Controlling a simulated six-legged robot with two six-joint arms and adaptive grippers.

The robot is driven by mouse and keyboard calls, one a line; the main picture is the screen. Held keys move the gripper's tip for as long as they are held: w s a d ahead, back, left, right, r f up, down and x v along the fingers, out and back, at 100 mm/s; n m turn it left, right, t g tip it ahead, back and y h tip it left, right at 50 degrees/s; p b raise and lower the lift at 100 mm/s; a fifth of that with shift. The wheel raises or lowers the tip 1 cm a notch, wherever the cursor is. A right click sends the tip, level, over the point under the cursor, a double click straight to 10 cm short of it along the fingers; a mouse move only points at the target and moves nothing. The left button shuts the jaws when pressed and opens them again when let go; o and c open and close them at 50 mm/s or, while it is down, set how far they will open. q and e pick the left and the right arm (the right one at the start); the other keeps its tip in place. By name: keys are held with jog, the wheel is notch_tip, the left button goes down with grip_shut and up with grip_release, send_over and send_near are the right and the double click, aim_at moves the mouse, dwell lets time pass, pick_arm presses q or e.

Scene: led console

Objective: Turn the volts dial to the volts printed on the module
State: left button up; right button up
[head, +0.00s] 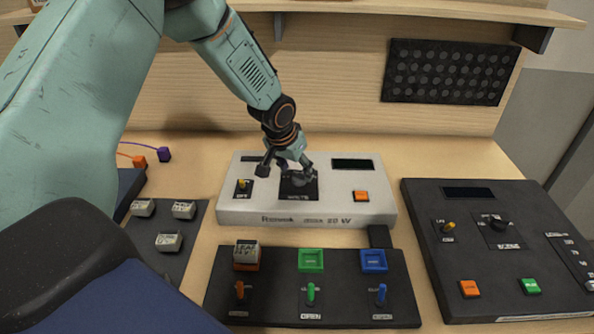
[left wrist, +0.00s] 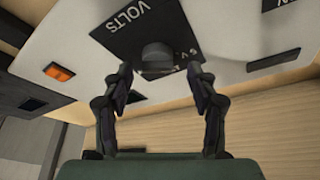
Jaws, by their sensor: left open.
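The volts dial (head: 299,181) is a dark round knob on a black plate in the white console (head: 235,205). In the left wrist view the dial (left wrist: 157,55) shows below the word VOLTS. My left gripper (head: 285,169) is over the dial. In the left wrist view its open fingers (left wrist: 159,72) stand one on each side of the knob, with gaps between; whether they touch it is hidden in the head view. A small pale module (head: 246,249) sits in the orange socket of the black board; its print is too small to read. My right gripper is out of view.
The white console also has a yellow toggle (head: 242,184), an orange button (head: 361,196) and a dark display (head: 352,164). Several loose pale modules (head: 169,242) lie on a dark mat at left. A black console (head: 430,230) stands at right. A shelf (head: 400,12) runs above.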

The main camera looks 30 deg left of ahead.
pick_arm(q)
jog(key=shift+w+a+f, duration=0.1)
jog(key=shift+w+f, duration=0.15)
jog(key=shift+f, duration=0.35)
jog(key=shift+w+f, duration=0.15)
jog(key=shift+f, duration=0.05)
jog(key=shift+d, duration=0.25)
jog(key=shift+d+r, duration=0.15)
jog(key=shift+d, duration=0.1)
jog(key=shift+a, duration=0.25)
jog(key=shift+c, duration=0.7)
jog(key=shift+a+f, duration=0.2)
jog(key=shift+f, duration=0.05)
jog(key=c, duration=0.3)
jog(key=shift+d+r, duration=0.1)
jog(key=shift+d, duration=0.15)
jog(key=c, duration=0.7)
